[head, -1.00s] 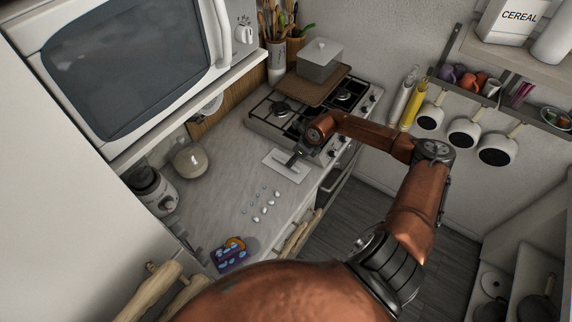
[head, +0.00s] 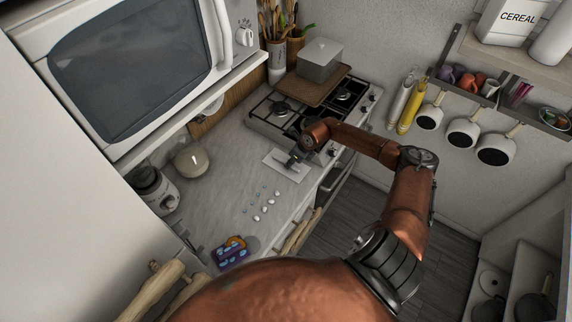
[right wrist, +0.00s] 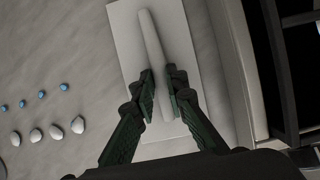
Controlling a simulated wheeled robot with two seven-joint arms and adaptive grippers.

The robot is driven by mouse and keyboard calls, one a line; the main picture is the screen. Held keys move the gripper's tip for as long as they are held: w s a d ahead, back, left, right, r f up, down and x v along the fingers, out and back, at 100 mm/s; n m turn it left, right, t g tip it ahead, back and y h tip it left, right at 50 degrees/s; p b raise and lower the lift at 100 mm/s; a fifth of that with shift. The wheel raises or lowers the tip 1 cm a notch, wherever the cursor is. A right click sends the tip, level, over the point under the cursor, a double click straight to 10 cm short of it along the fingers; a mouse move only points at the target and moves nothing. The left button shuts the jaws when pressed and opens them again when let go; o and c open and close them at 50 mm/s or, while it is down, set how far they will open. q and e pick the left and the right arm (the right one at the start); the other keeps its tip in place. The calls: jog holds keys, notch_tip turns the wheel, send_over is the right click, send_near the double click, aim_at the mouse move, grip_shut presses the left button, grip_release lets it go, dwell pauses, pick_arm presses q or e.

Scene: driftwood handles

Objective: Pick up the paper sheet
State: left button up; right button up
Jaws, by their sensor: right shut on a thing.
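The paper sheet (head: 279,165) is a white rectangle on the grey counter, just in front of the stove. In the right wrist view the sheet (right wrist: 180,45) has a pale raised strip (right wrist: 153,45) running along its middle. My right gripper (head: 292,163) is low over the sheet. In the right wrist view its dark green fingers (right wrist: 164,95) stand on both sides of the raised strip, shut on the sheet. The flat parts of the sheet still appear to lie on the counter. The fingers hide part of the sheet. My left gripper is not in view.
Several white pebbles (head: 257,218) and small blue pieces lie on the counter beside the sheet. A kettle-like pot (head: 190,160) and a blender (head: 155,190) stand at left.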

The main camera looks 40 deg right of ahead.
jog(key=shift+c, duration=0.4)
jog(key=shift+d+r, duration=0.1)
jog(key=shift+r, duration=0.4)
notch_tip(320, 180, up, 2)
jog(key=shift+s+r+b, duration=0.15)
jog(key=shift+r+b, duration=0.05)
jog(key=shift+b, duration=0.5)
jog(key=s+a+r+b, duration=0.2)
jog(key=s+a+r, duration=0.5)
jog(key=s+r, duration=0.2)
jog(key=shift+s+r, duration=0.3)
jog(key=shift+s, duration=1.1)
jog(key=shift+a, duration=0.1)
jog(key=shift+o, duration=0.7)
grip_shut()
